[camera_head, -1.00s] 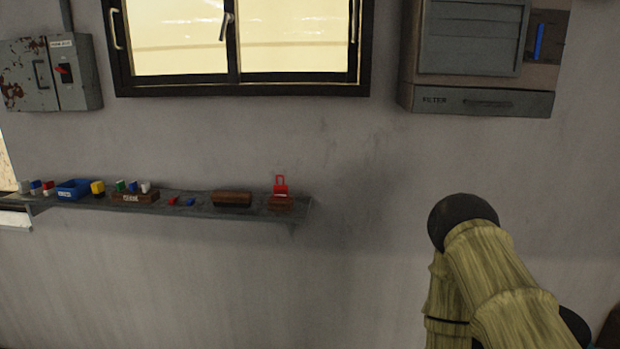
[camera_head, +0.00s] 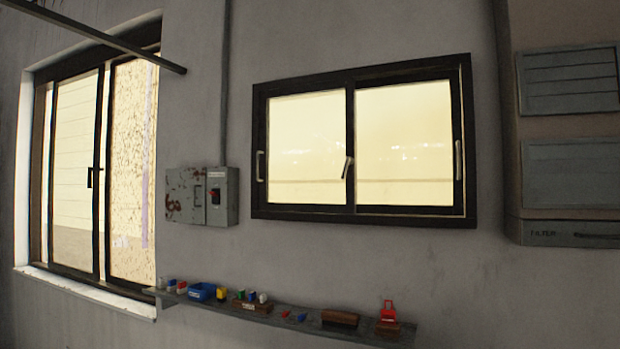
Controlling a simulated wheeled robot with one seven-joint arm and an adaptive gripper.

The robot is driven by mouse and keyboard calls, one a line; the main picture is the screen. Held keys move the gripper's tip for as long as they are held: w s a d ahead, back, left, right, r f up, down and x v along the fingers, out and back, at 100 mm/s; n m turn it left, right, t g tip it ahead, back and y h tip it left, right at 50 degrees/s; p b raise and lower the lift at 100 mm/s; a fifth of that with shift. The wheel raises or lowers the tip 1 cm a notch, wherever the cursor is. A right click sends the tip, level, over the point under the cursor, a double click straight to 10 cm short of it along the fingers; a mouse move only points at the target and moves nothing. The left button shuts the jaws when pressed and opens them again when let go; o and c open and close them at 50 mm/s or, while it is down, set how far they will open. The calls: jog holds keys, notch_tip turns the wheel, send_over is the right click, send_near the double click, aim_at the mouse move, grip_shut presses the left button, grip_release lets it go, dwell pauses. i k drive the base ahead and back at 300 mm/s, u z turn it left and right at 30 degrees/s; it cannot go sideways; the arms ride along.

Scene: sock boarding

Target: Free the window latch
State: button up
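A dark-framed sliding window (camera_head: 362,215) is on the wall right of centre. Its latch (camera_head: 347,167) is a small pale lever on the middle stile, tilted slightly. A pale pull handle sits at each outer side of this window. A second, larger window (camera_head: 103,220) is at the left, with a dark latch (camera_head: 92,177) on its middle stile. I cannot tell which window's latch the task means, or whether either is locked. My gripper is not in view.
A narrow shelf (camera_head: 360,329) below the window holds a blue bin (camera_head: 203,292), a red padlock-like object (camera_head: 388,310), a brown block (camera_head: 340,318) and small coloured pieces. A rusty electrical box (camera_head: 186,195) and a grey filter unit (camera_head: 570,232) flank the window. A bar (camera_head: 95,35) juts in upper left.

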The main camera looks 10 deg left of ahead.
aim_at(349, 160)
jog(key=u, duration=0.4)
jog(key=k, duration=0.9)
jog(key=u, duration=0.9)
jog(key=i, duration=1.8)
jog(key=z, duration=1.3)
jog(key=i, duration=0.4)
jog(key=z, duration=0.45)
